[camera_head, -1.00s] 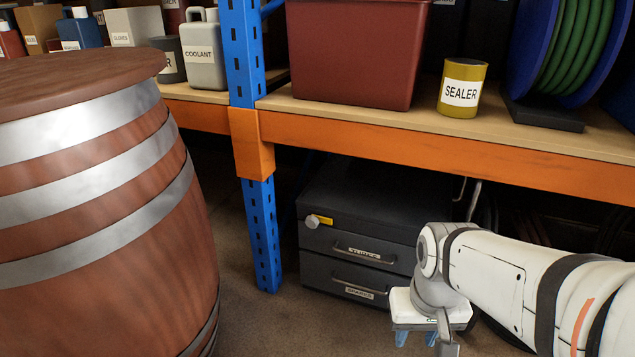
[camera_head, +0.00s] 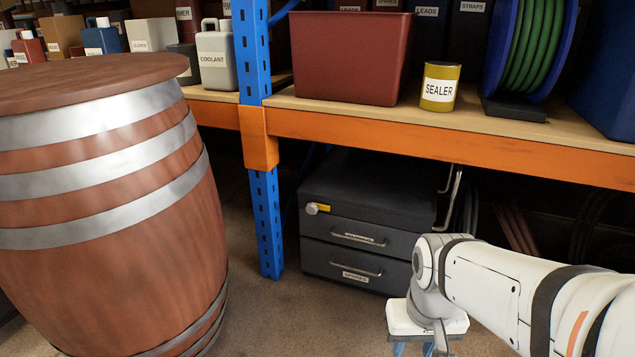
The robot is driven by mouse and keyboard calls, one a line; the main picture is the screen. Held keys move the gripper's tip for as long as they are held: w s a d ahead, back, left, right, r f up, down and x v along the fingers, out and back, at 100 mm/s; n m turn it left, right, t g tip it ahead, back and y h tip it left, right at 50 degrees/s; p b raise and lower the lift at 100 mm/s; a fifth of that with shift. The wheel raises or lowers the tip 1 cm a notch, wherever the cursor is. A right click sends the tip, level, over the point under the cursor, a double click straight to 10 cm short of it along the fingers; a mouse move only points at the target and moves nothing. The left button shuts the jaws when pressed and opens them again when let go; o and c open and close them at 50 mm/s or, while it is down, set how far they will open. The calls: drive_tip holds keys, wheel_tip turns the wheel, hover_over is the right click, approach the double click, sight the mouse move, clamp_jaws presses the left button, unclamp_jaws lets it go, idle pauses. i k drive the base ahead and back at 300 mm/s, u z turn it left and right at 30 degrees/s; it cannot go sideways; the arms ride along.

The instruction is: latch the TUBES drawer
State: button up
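A dark grey two-drawer cabinet (camera_head: 365,190) stands on the floor under the orange-edged shelf. Its upper drawer (camera_head: 352,236) has a bar handle and a small label that is hard to read now; it looks like TUBES. The lower drawer (camera_head: 345,268) is labelled SPARES. Both fronts look flush with the cabinet. A round silver knob (camera_head: 312,208) with a yellow tab (camera_head: 324,208) pointing right sits at the cabinet's upper left. My gripper (camera_head: 414,350) points down, in front of the cabinet's right side and apart from the knob. Its blue fingers are apart, with nothing seen between them; their tips are cut off by the frame.
A large wooden barrel (camera_head: 110,210) stands at the left. A blue upright post (camera_head: 266,220) stands just left of the cabinet. The orange shelf beam (camera_head: 450,158) runs above it. Bare floor (camera_head: 290,315) lies between barrel and gripper.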

sight(312, 208)
drive_tip(key=i, duration=1)
